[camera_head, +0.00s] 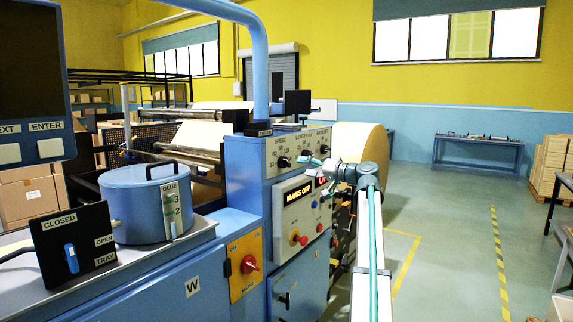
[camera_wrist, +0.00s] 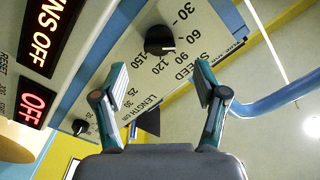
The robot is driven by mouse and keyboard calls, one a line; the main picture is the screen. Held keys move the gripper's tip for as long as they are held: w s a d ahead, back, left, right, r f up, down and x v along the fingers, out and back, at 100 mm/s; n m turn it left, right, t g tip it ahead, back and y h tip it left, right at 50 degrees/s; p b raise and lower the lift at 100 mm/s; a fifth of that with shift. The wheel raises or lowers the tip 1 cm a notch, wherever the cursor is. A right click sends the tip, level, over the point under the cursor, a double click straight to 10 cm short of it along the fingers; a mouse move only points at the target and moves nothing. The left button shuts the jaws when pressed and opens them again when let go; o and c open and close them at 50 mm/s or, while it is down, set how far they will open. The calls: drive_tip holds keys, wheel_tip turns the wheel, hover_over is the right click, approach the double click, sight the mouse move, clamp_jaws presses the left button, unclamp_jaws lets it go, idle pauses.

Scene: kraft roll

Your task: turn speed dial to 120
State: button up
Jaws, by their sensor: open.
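The speed dial (camera_head: 283,162) is a black round knob on the sloping grey top panel of the blue machine. In the wrist view the speed dial (camera_wrist: 159,40) sits beyond my fingertips, between SPEED-scale numbers 30, 60, 90 and 120. Its white mark points right in that view, toward the 60 to 90 part of the scale; the exact reading is unclear. My gripper (camera_head: 318,168) is in front of the panel, right of the dial. In the wrist view my gripper (camera_wrist: 160,80) is open and empty, its two fingers spread apart, not touching the dial.
The length dial (camera_wrist: 80,127) sits beside the speed scale. Below the dials, a lit MAINS OFF display (camera_head: 309,199) and a red button (camera_head: 299,239) are on the machine front. A red rotary switch (camera_head: 249,264) is lower left.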

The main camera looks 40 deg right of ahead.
sight(288, 164)
drive_tip(key=p+x, duration=0.2)
drive_tip(key=x, duration=0.6)
drive_tip(key=shift+w+a+f, duration=0.1)
drive_tip(key=shift+w, duration=0.25)
drive_tip(key=c, duration=1.1)
drive_tip(key=shift+c, duration=0.2)
